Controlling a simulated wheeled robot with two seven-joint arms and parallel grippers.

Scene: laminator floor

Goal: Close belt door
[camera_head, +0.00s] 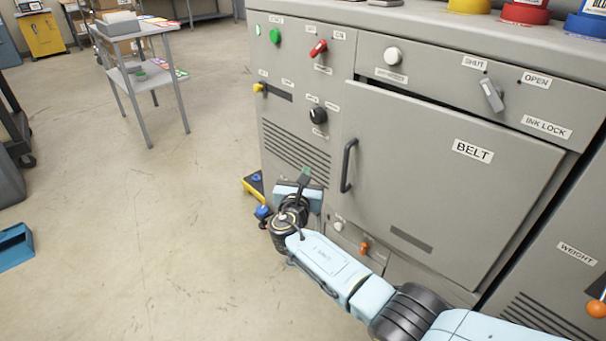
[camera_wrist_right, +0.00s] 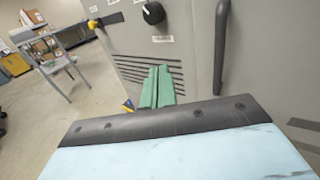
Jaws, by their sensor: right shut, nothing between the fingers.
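The belt door (camera_head: 440,180) is a grey panel labelled BELT on the grey machine. A dark gap shows along its top edge, and it looks slightly ajar. Its dark vertical handle (camera_head: 348,165) is near its left edge; the handle also shows in the right wrist view (camera_wrist_right: 221,48). My right gripper (camera_head: 305,175) is left of the handle, in front of the vent slats and apart from the handle. Its green fingers (camera_wrist_right: 157,88) are shut and empty in the wrist view. My left gripper is not in view.
Above the door is an ink lock lever (camera_head: 491,94) between SHUT and OPEN labels. A black knob (camera_head: 318,115) is above the vent. A yellow-and-black item (camera_head: 254,186) lies at the machine's base. A grey cart (camera_head: 140,70) stands at back left. Floor left of the machine is mostly clear.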

